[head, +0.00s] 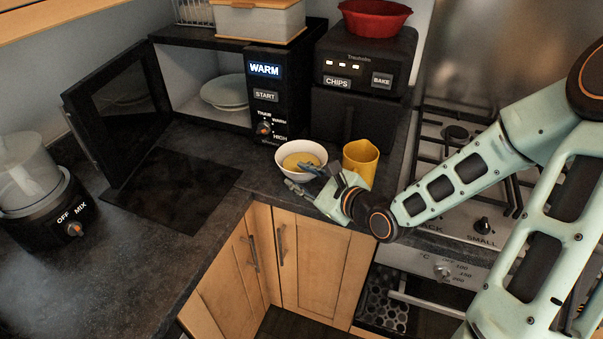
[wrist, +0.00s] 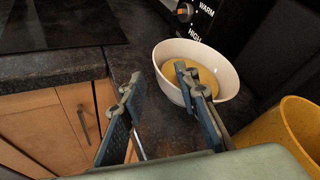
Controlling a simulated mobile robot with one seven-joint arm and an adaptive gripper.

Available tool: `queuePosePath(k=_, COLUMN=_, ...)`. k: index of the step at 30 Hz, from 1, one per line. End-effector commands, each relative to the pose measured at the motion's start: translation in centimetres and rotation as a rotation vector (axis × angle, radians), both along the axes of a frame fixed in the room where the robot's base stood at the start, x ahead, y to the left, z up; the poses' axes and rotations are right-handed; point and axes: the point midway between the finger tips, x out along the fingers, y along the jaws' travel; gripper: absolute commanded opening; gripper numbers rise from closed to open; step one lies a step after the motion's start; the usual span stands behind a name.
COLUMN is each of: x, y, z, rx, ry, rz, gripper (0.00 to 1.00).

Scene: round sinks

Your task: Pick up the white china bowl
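The white china bowl (head: 281,164) stands upright on the dark worktop below the microwave's controls, with something yellow (head: 303,160) inside. In the wrist view the bowl (wrist: 228,82) is at upper centre right. My gripper (head: 299,177) is at the bowl's near side. In the wrist view its two fingers (wrist: 157,80) are apart, with nothing held between them. The right finger overlaps the bowl's inside, and the left finger is outside it, so the near rim appears between them. I cannot tell whether either finger touches the bowl.
A yellow cup (head: 361,160) stands close to the bowl's right. The microwave (head: 264,100) is behind, its door (head: 118,110) open to the left. A black fryer (head: 365,62) carries a red bowl (head: 374,17). A hob (head: 465,150) is at right, a mixer (head: 45,205) at left.

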Motion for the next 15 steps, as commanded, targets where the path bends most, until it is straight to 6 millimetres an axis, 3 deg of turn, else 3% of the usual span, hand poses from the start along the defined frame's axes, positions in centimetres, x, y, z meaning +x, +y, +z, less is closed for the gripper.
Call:
queuePosePath(k=8, x=1.1, y=1.0, z=-0.5, rx=0.000, ry=0.001, rz=0.001, gripper=0.29)
queuePosePath(k=15, x=3.3, y=2.8, z=-1.6, rx=0.001, ry=0.001, rz=0.002, gripper=0.29)
